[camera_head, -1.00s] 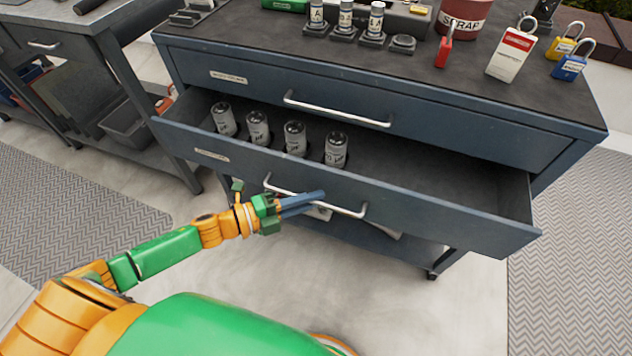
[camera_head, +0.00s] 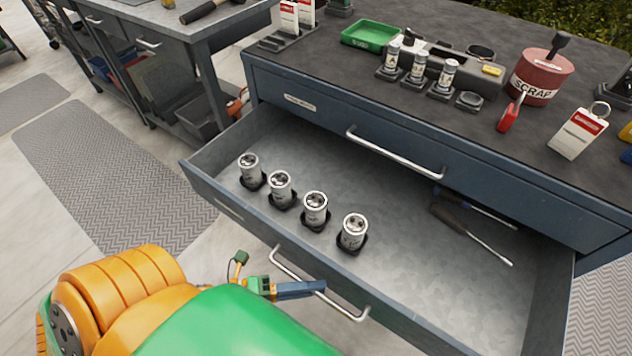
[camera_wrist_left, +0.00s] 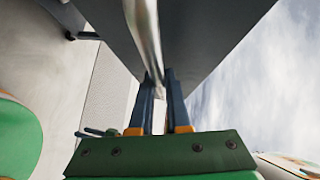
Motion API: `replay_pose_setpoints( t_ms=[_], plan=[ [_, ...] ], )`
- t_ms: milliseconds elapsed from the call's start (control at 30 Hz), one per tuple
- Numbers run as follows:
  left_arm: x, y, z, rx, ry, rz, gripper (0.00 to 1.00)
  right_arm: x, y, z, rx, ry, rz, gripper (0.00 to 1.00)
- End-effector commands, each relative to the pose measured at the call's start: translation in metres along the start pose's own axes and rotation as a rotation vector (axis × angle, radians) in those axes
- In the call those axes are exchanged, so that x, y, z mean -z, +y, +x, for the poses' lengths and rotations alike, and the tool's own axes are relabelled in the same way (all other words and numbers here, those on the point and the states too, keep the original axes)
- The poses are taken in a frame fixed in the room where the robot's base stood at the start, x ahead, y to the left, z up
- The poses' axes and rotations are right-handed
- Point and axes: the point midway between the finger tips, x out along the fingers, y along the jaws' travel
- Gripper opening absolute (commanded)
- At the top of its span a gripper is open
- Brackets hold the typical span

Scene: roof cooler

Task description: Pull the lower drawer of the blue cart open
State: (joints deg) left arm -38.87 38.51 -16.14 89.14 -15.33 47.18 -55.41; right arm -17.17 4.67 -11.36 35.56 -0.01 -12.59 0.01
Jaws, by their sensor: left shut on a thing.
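The blue cart (camera_head: 590,222) has its lower drawer (camera_head: 420,322) pulled well out toward me. Several silver cylinders stand in dark holders in the drawer's left part. The lower drawer's bar handle (camera_head: 345,309) is on its front. My left gripper (camera_head: 318,287) is shut on this handle. In the left wrist view the two dark fingers of my left gripper (camera_wrist_left: 160,88) sit on either side of the silver handle (camera_wrist_left: 146,40). The upper drawer (camera_head: 300,112) is closed, with its own handle (camera_head: 395,154). My right gripper is not in view.
Two screwdrivers (camera_head: 462,226) lie in the lower drawer's back right. The cart top carries a green tray (camera_head: 370,35), small bottles, a red scrap can (camera_head: 541,78) and padlocks. A grey bench (camera_head: 165,22) stands at left. Floor with a patterned mat (camera_head: 105,175) is clear there.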

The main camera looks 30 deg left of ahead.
Motion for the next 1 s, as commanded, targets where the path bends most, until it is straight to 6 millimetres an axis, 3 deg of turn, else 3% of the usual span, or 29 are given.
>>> replay_pose_setpoints(
  t_ms=[333,367,433,467,767,1000],
  plan=[
    [0.001,0.000,0.000,0.000,0.001,0.000,0.00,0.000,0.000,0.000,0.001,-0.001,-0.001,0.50],
    [0.001,0.000,0.000,0.000,0.001,0.000,0.23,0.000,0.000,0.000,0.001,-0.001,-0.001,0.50],
    [0.001,0.000,0.000,0.000,0.001,0.000,0.42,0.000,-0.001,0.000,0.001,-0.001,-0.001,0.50],
    [0.001,0.000,0.000,0.000,0.001,0.000,0.45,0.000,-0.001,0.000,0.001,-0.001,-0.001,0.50],
    [0.001,0.001,-0.004,-0.002,0.001,-0.001,0.45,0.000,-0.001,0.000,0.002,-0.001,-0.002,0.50],
    [0.001,0.002,-0.052,-0.006,0.000,-0.003,0.45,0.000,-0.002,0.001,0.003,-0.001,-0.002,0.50]
  ],
)
